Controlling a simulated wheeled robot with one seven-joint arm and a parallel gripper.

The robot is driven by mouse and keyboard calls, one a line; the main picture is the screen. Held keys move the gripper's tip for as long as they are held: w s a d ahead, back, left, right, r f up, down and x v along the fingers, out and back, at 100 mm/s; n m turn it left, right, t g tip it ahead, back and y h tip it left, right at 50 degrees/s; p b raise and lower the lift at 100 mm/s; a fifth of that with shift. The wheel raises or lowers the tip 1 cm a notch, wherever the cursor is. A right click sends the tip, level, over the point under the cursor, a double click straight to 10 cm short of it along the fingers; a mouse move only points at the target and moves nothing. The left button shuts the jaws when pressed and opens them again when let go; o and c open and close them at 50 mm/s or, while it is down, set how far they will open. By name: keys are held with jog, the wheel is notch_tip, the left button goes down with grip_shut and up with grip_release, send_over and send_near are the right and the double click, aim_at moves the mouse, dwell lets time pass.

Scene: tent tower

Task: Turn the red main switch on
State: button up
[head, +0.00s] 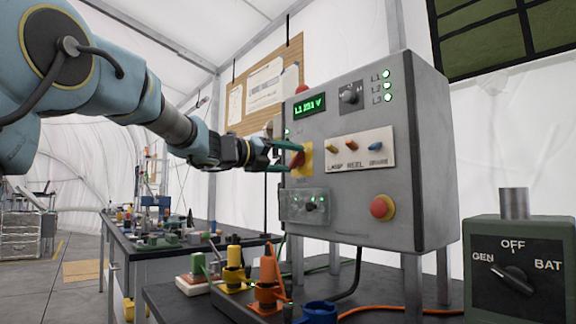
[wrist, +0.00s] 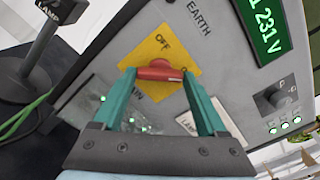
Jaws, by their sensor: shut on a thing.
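The red main switch (head: 297,160) is a red handle on a yellow plate (head: 308,155) at the left of the grey panel's front. In the wrist view the red handle (wrist: 160,73) lies between my two teal fingertips, and the yellow plate (wrist: 153,53) shows the word OFF beyond it. My gripper (head: 281,157) reaches in from the left and is shut on the handle; it also shows in the wrist view (wrist: 158,76). Any ON mark is not readable. The green display (head: 309,106) is lit and reads a voltage, about 231 V in the wrist view (wrist: 264,28).
The grey panel (head: 425,160) also carries a black knob (head: 350,95), coloured toggles (head: 351,146), a red button (head: 382,207) and a clear-covered control (head: 306,206) below the switch. A green GEN/OFF/BAT box (head: 540,235) stands right. Orange and yellow connectors (head: 268,270) stand below.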

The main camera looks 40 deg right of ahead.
jog(key=shift+f, duration=0.1)
dwell(0.4)
jog(key=o, duration=1.3)
jog(key=a+b, duration=0.1)
jog(key=a, duration=0.9)
jog(key=shift+w+a, duration=0.3)
jog(key=shift+a, duration=0.1)
